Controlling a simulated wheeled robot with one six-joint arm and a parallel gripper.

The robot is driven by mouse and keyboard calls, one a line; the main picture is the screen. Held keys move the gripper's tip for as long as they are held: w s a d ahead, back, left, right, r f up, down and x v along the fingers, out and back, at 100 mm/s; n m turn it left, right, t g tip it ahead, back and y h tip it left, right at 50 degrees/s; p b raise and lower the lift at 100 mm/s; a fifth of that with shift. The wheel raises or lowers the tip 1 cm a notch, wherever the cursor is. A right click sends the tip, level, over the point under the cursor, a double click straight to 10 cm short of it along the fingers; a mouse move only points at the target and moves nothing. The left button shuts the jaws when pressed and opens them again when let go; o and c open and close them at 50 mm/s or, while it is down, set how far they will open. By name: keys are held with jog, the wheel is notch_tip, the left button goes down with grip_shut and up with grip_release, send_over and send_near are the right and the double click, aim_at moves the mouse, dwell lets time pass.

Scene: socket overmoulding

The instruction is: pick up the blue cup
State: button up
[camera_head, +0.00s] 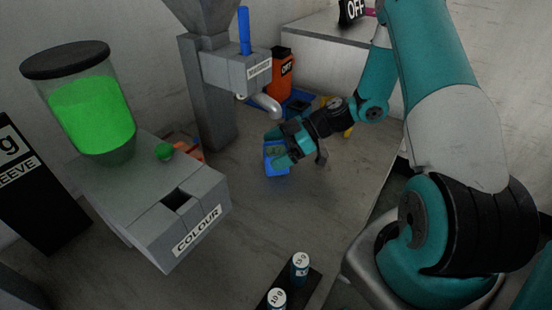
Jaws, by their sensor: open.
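The blue cup (277,170) stands on the grey table near the middle of the camera_head view. Some pale greenish content seems to show inside it. My gripper (279,150) is open, with its teal fingers at the cup's rim, one towards the far side and one across the near side. The fingers hide part of the cup, and I cannot tell whether they touch it.
A grey machine with a spout (268,104) and blue lever stands behind the cup. The COLOUR machine (165,215) with a green hopper (92,115) is at left. Two small labelled cans (300,268) stand on a dark tray in front. An orange container (281,75) is behind.

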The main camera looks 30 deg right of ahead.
jog(key=c, duration=1)
jog(key=shift+c, duration=0.2)
jog(key=shift+r, duration=0.2)
